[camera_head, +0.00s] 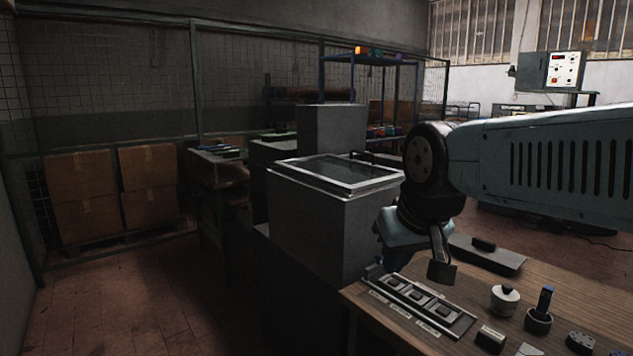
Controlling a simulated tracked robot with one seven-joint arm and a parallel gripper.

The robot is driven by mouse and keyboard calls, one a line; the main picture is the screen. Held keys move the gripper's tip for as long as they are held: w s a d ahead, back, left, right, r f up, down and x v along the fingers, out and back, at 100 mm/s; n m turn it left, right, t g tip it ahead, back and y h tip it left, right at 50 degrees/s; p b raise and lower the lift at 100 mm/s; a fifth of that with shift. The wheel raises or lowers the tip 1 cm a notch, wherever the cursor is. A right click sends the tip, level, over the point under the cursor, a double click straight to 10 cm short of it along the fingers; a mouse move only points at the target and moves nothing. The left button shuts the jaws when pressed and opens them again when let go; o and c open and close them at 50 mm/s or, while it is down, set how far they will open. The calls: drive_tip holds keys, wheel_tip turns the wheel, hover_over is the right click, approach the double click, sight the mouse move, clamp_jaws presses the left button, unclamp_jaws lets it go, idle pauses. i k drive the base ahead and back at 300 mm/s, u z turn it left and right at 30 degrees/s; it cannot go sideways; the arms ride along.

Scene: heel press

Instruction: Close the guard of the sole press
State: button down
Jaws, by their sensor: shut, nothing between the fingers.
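The sole press is a grey box-shaped machine (318,225) in the middle of the view, left of the wooden bench. Its guard looks to be the metal-framed clear panel (350,186) on top. The panel lies about flat over the box; I cannot tell whether a small gap is left under it. A dark handle (370,155) shows near its far right edge. My gripper (441,270) is shut and empty, pointing down above the bench, to the right of the press and apart from it. My arm hides the right corner of the panel.
The wooden bench (395,345) carries a button panel (420,303), a white-topped round pot (504,299), a dark cup holding a blue-topped item (540,316) and a flat dark box (488,255). Cardboard boxes (85,205) stand at the left. The floor at front left is free.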

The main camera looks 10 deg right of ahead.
sight(396, 175)
drive_tip(key=z, duration=0.05)
drive_tip(key=i, duration=0.9)
drive_tip(key=u, duration=0.1)
